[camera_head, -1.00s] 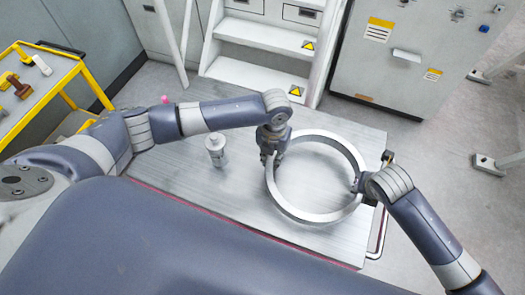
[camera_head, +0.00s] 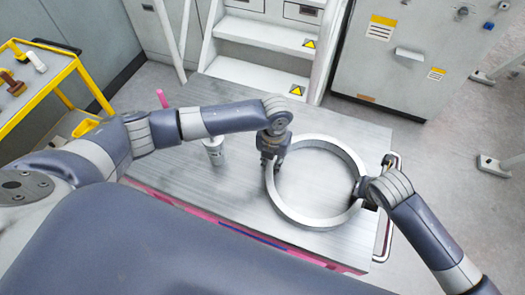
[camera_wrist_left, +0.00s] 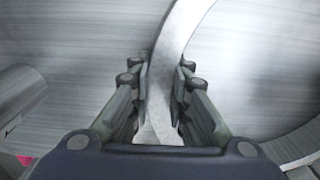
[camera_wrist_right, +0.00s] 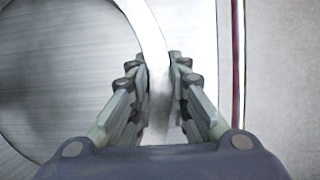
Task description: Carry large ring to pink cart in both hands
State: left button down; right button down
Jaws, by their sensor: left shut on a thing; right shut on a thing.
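The large ring (camera_head: 296,219) is a pale metal hoop over the grey top of the pink cart (camera_head: 225,205). I cannot tell for sure whether it rests on the top or hangs just above it. My left gripper (camera_head: 272,160) is shut on the ring's left side; the left wrist view shows the ring wall (camera_wrist_left: 160,105) between its fingers (camera_wrist_left: 162,85). My right gripper (camera_head: 359,187) is shut on the ring's right side; the right wrist view shows the ring wall (camera_wrist_right: 155,60) between its fingers (camera_wrist_right: 158,80). The cart's pink side shows along its near edge.
A small metal cylinder (camera_head: 215,152) stands on the cart left of the ring. A metal handle (camera_head: 388,225) is at the cart's right end. A yellow trolley (camera_head: 45,90) stands at the left. White steps (camera_head: 262,60) and a grey cabinet (camera_head: 400,70) stand behind.

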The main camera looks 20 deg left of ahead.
pick_arm(q)
jog(key=c, duration=1.6)
grip_release()
jog(key=shift+a, duration=0.1)
jog(key=shift+c, duration=0.2)
pick_arm(e)
jog(key=c, duration=1.6)
grip_release()
jog(key=shift+d, duration=0.15)
jog(key=shift+c, duration=0.2)
pick_arm(q)
jog(key=shift+o, duration=0.6)
pick_arm(e)
jog(key=shift+o, duration=0.6)
pick_arm(q)
notch_tip(320, 180, up, 12)
pick_arm(e)
jog(key=v, duration=1.2)
pick_arm(q)
jog(key=shift+f, duration=0.1)
pick_arm(e)
jog(key=shift+s+f, duration=0.1)
